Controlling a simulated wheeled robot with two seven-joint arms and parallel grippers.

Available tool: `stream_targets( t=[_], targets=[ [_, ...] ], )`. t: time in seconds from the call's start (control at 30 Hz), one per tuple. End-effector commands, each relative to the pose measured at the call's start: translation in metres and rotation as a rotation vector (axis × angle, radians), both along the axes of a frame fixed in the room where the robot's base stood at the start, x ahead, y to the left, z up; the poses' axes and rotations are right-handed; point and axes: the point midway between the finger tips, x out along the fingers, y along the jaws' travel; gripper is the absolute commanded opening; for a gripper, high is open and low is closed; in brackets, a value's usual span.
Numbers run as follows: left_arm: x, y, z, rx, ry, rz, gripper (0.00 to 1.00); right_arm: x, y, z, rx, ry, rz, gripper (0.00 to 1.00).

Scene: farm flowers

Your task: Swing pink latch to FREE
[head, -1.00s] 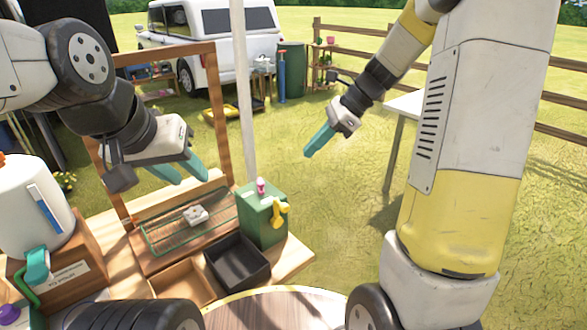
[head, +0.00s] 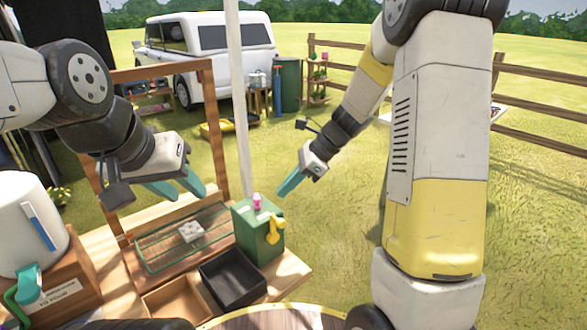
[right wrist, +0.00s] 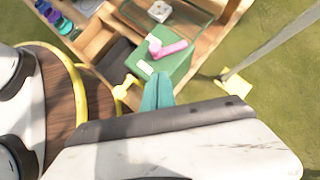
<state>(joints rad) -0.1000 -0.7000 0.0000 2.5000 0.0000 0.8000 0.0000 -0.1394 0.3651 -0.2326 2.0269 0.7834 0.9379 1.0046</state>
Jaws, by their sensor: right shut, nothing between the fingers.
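The pink latch (head: 257,201) sits on top of the green box (head: 247,238) at the right end of the wooden bench. In the right wrist view the pink latch (right wrist: 169,49) lies across the top of the green box (right wrist: 174,68), beside a small white label. A yellow lever (head: 273,231) is on the box's side. My right gripper (head: 282,192) is shut and empty, just right of the box and apart from the latch; its teal fingers (right wrist: 157,90) point toward the box in the right wrist view. My left gripper (head: 188,193) is open and empty above the wire rack.
A black bin (head: 232,280) stands in front of the green box. A wooden frame and a pale pole (head: 238,110) rise behind. Grass lies open to the right.

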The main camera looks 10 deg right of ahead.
Motion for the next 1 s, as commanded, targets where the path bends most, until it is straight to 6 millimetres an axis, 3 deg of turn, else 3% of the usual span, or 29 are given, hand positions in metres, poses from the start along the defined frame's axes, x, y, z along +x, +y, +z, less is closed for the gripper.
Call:
stream_targets(
  t=[0.1, 0.3, 1.0],
  targets=[
    [0.000, 0.000, 0.000, 0.000, 0.000, 0.000, 0.36, 0.000, 0.020, -0.008, 0.000, 0.000, 0.004, 0.00],
    [0.000, 0.000, 0.000, 0.000, 0.000, 0.000, 0.36, 0.002, 0.038, -0.011, 0.000, -0.001, 0.001, 0.00],
    [0.000, 0.000, 0.000, 0.000, 0.000, 0.000, 0.36, 0.000, 0.052, -0.012, 0.000, 0.000, 0.016, 0.00]
  ],
)
